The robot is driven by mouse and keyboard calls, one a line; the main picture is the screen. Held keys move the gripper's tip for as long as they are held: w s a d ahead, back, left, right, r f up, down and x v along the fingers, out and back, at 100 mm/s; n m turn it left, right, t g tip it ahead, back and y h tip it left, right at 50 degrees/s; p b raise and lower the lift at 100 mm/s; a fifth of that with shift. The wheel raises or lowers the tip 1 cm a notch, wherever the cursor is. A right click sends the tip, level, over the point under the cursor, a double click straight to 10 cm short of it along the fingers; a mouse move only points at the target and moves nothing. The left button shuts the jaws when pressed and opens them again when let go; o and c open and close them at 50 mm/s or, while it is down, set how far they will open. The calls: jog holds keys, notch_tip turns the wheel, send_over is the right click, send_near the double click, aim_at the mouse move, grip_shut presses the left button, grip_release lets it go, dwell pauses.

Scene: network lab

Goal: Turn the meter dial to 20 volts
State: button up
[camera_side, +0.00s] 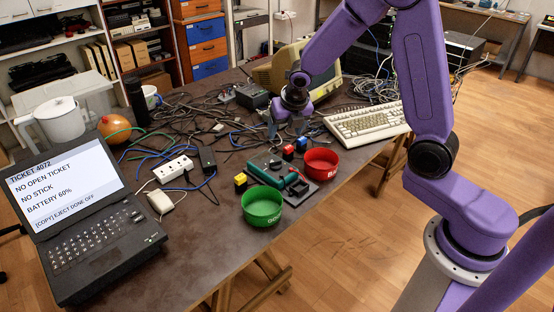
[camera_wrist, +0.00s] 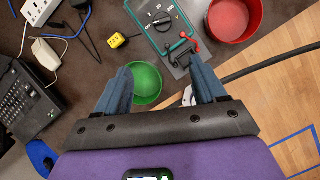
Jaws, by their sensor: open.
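The meter (camera_side: 270,167) is a teal-cased box lying on the table between the green and red bowls. In the wrist view the meter (camera_wrist: 150,35) is at the top centre, partly cut off by the frame edge. My gripper (camera_side: 286,130) is open and empty, above the cables behind the meter in the side view. In the wrist view my gripper (camera_wrist: 160,66) has its fingers spread, with the dial beyond the fingertips.
A green bowl (camera_side: 263,215) and a red bowl (camera_side: 321,170) flank the meter. A black cradle (camera_side: 301,190) adjoins the meter. Cables, a power strip (camera_side: 173,168) and a laptop (camera_side: 85,225) crowd the left.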

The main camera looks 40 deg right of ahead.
aim_at(276, 162)
jog(key=shift+n, duration=0.5)
jog(key=x, duration=1.2)
jog(key=d+x, duration=0.1)
jog(key=x, duration=0.5)
jog(key=shift+w+d, duration=0.1)
jog(key=shift+w, duration=0.15)
jog(key=c, duration=1.1)
